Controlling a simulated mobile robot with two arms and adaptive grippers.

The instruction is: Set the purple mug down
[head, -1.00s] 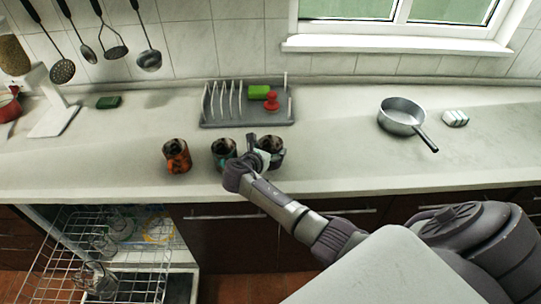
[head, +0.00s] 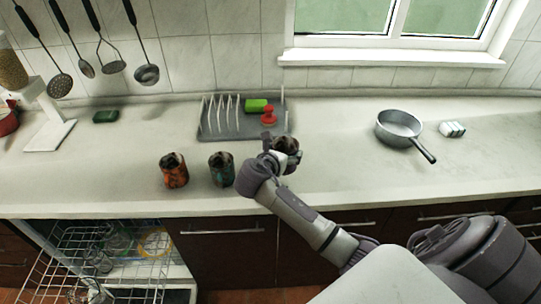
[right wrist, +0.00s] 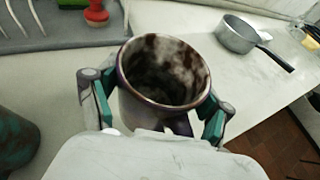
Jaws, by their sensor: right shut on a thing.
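The purple mug (right wrist: 163,80) fills the middle of the right wrist view, upright, with a dark, stained inside. My right gripper (right wrist: 160,110) is shut on it, with one green-padded finger on each side. In the head view, the purple mug (head: 287,144) shows beyond my right gripper (head: 281,158), which partly hides it. It is over the counter, just in front of the dish rack; I cannot tell whether its base touches the counter. My left gripper is not in view.
A teal mug (head: 221,170) and an orange mug (head: 174,171) stand to the left. An open dishwasher rack (head: 115,262) is lower left.

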